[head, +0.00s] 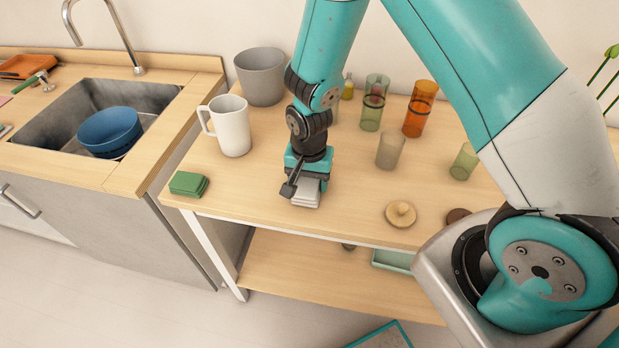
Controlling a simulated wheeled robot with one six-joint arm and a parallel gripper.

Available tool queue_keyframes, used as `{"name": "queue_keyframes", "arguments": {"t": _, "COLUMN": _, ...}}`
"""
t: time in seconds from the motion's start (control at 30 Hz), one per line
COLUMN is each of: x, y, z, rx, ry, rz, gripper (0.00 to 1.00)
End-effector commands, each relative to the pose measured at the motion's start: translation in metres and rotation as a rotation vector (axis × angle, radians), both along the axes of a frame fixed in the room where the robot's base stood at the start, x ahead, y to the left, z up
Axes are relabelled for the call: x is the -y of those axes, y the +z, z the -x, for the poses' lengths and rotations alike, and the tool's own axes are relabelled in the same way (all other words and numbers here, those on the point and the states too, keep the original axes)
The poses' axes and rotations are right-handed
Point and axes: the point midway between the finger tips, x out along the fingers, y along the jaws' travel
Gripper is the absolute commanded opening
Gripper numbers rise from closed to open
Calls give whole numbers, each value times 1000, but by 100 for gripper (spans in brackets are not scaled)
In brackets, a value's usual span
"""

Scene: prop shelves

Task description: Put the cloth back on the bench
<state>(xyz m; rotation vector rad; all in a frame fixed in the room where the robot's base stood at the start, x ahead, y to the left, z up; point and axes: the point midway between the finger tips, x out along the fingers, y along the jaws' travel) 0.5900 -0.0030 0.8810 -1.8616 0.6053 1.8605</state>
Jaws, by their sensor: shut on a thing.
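My gripper (305,181) points down over the front part of the wooden bench (262,206). It is shut on a pale grey-white folded cloth (304,197), which sticks out below the jaws. The cloth is at or just above the bench top; I cannot tell whether it touches. My wrist and jaws hide part of the cloth. A second folded cloth, green (189,184), lies on the bench's front left corner, apart from my gripper.
A white mug (232,127) and grey pot (261,77) stand to the left. Clear tumbler (390,150), orange glass (420,108) and green glass (374,104) stand to the right. A wooden lid (400,214) lies near the front edge. Bare wood lies between the green cloth and my gripper.

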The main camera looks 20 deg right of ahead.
Motion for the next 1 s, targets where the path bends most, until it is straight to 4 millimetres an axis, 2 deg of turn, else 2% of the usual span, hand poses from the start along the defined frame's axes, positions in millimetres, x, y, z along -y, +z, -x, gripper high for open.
{"name": "queue_keyframes", "arguments": {"t": 0.1, "x": 0, "y": -4, "z": 0, "rx": 0, "ry": 0, "rz": 0, "gripper": 44}}
{"name": "queue_keyframes", "arguments": {"t": 0.13, "x": 0, "y": -3, "z": 0, "rx": 0, "ry": 0, "rz": 0, "gripper": 68}}
{"name": "queue_keyframes", "arguments": {"t": 0.2, "x": 0, "y": -3, "z": 0, "rx": 0, "ry": 0, "rz": 0, "gripper": 84}}
{"name": "queue_keyframes", "arguments": {"t": 0.23, "x": 0, "y": -2, "z": 0, "rx": 0, "ry": 0, "rz": 0, "gripper": 89}}
{"name": "queue_keyframes", "arguments": {"t": 0.47, "x": 0, "y": -2, "z": 0, "rx": 0, "ry": 0, "rz": 0, "gripper": 89}}
{"name": "queue_keyframes", "arguments": {"t": 0.63, "x": 0, "y": 8, "z": -1, "rx": 3, "ry": 0, "rz": -1, "gripper": 89}}
{"name": "queue_keyframes", "arguments": {"t": 0.77, "x": 0, "y": 30, "z": -1, "rx": 6, "ry": 0, "rz": -2, "gripper": 89}}
{"name": "queue_keyframes", "arguments": {"t": 1.0, "x": 0, "y": 83, "z": -1, "rx": 6, "ry": 0, "rz": -2, "gripper": 89}}
